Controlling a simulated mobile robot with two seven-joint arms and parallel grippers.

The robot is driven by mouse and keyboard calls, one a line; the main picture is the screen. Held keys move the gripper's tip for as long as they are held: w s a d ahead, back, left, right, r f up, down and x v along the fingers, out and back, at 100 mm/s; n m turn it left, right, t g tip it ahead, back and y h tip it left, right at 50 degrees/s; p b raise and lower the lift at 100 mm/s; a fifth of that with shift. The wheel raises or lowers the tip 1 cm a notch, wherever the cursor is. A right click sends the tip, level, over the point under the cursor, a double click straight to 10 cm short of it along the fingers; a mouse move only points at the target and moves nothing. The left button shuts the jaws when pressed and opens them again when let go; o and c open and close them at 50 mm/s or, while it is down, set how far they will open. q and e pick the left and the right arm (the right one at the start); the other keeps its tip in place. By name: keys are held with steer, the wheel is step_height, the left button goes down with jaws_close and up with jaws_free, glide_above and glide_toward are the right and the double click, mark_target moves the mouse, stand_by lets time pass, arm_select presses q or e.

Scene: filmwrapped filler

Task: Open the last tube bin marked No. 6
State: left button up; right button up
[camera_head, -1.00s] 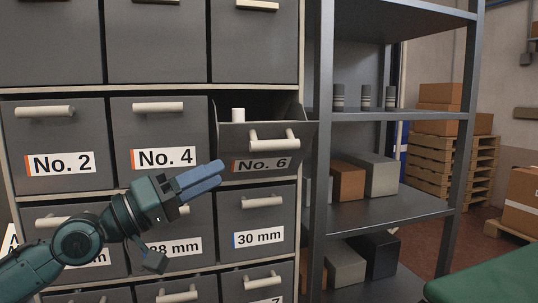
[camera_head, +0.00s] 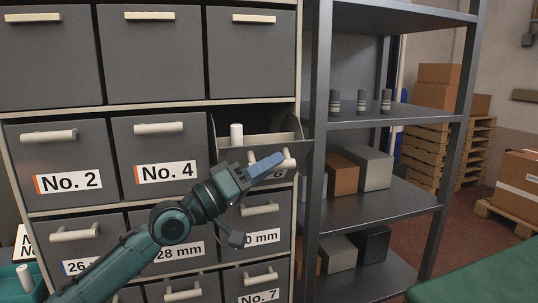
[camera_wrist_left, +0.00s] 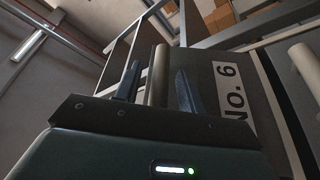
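The No. 6 bin (camera_head: 228,158) is tilted out at the top, in the right column of the cabinet. A white tube (camera_head: 236,134) stands inside it. Its pale bar handle (camera_head: 289,158) is partly hidden by my left gripper (camera_head: 280,160), which is at the handle. In the left wrist view the handle (camera_wrist_left: 158,75) runs between the two fingers of the left gripper (camera_wrist_left: 158,90), with gaps seen on both sides, so the fingers look open around it. The No. 6 label (camera_wrist_left: 235,105) shows beside them. My right gripper is out of view.
The No. 4 bin (camera_head: 146,148) and No. 2 bin (camera_head: 60,158) are shut at left. A grey shelf rack (camera_head: 318,150) stands close on the right of the open bin, with boxes and small cylinders. Shut bins lie below, partly behind my left arm.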

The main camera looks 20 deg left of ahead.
arm_select(q)
steer(key=shift+w+d, duration=0.25)
steer(key=shift+c, duration=0.2)
jaws_close()
stand_by(0.3)
steer(key=shift+r, duration=0.15)
